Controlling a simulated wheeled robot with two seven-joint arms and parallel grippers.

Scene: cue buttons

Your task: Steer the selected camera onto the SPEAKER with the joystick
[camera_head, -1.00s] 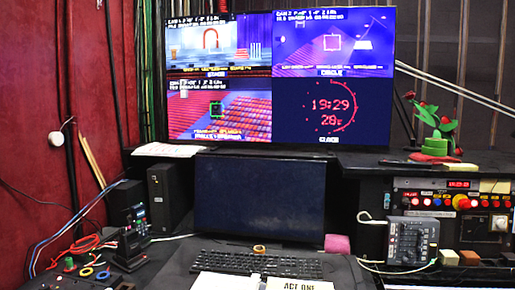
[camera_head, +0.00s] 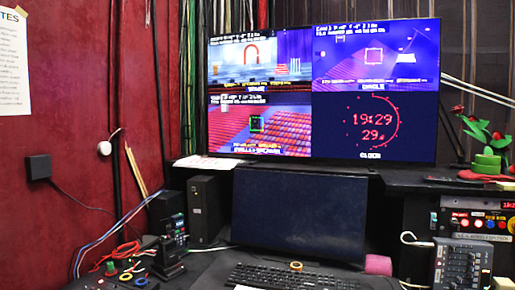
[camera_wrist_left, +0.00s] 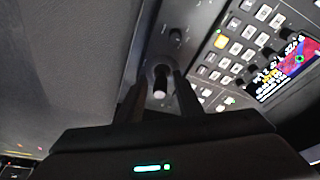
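The monitor (camera_head: 324,90) shows several pictures. Its lower left picture (camera_head: 285,128) shows red seat rows with a green frame (camera_head: 257,124) left of centre. A small dark shape lies inside the frame; I cannot tell surely whether it is the speaker. The upper right picture has a white frame (camera_head: 373,55). In the left wrist view, a short black joystick (camera_wrist_left: 160,83) with a pale tip stands on a control panel (camera_wrist_left: 214,68). My left gripper (camera_wrist_left: 161,85) has its fingers on either side of it, seemingly with gaps. My right gripper is not in view.
The panel's buttons and small colour display (camera_wrist_left: 285,70) lie right of the joystick. A dark screen (camera_head: 300,212) and keyboard (camera_head: 290,275) are on the desk, with a mixer (camera_head: 461,265) at right and a black device (camera_head: 170,255) at left.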

